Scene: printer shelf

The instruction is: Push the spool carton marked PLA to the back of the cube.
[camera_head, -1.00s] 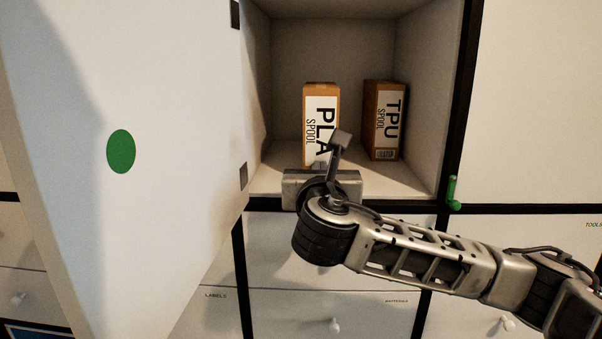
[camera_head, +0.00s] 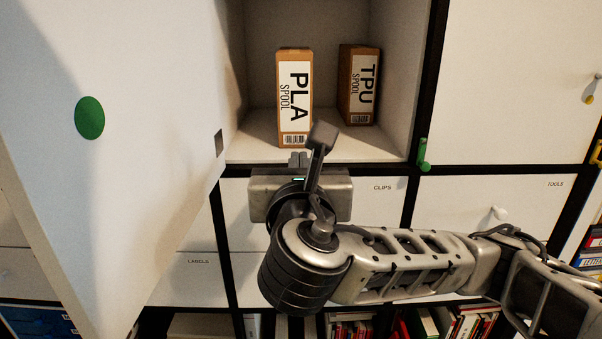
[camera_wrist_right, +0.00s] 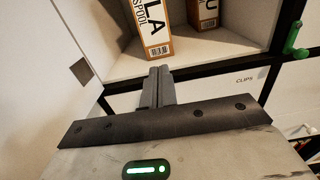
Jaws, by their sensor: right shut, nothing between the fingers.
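The carton marked PLA (camera_head: 295,98) stands upright in the open cube (camera_head: 245,146), near its front left, with its label facing out. Its lower part shows in the right wrist view (camera_wrist_right: 150,28). The carton marked TPU (camera_head: 358,88) stands upright behind it to the right. My right gripper (camera_head: 298,160) is shut and empty, in front of the cube's lower front edge and just below the PLA carton. In the right wrist view its fingers (camera_wrist_right: 160,82) are together, with a visible gap to the carton. My left gripper is not in view.
The cube's white door (camera_head: 150,130) with a green dot stands open on the left. A green handle (camera_head: 423,155) sticks out at the cube's right edge. Drawers marked CLIPS (camera_head: 385,205) and others lie below. Free floor lies behind the PLA carton.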

